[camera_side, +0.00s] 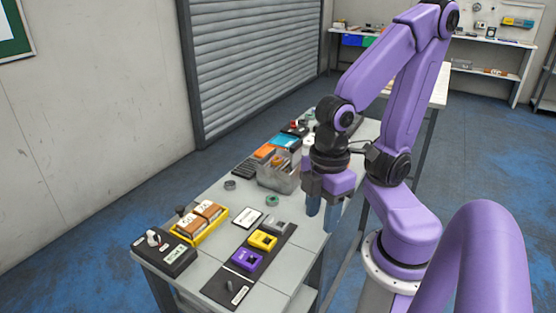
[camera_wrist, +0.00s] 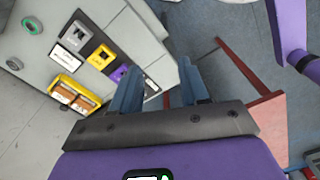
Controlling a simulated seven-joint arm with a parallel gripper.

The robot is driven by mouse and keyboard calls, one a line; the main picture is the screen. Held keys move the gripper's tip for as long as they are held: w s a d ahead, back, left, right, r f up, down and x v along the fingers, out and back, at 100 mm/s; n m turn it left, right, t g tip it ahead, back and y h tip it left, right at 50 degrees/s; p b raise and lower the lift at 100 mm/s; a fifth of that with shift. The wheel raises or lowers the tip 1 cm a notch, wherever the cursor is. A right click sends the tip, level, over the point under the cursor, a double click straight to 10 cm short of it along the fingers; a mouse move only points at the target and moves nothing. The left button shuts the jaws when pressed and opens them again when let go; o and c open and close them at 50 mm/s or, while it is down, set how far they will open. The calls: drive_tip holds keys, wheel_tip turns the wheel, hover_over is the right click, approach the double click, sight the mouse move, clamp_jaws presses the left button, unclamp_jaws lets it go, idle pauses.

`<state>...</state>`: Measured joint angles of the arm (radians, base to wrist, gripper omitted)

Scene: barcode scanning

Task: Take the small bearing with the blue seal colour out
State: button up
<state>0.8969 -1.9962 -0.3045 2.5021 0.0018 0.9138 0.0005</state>
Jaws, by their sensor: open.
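Two small ring-shaped parts lie on the grey table (camera_side: 205,265). One is green (camera_side: 272,200) and also shows at the upper left of the wrist view (camera_wrist: 32,25). The other is dark grey (camera_side: 230,185), near the left edge of the wrist view (camera_wrist: 14,64). I cannot make out a blue seal on either. A clear bin (camera_side: 278,179) holds small items that I cannot tell apart. My gripper (camera_side: 323,207) is open and empty, fingers down, at the table's right edge.
A yellow tray (camera_side: 213,234) with brown boxes and a black device (camera_side: 165,252) stand at the near end. A white card (camera_side: 247,218), yellow block (camera_side: 262,240) and purple block (camera_side: 246,260) are nearby. Orange and blue boxes (camera_side: 284,141) lie behind the bin.

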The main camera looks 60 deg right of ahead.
drive_tip(key=shift+o, duration=0.3)
drive_tip(key=shift+o, duration=0.7)
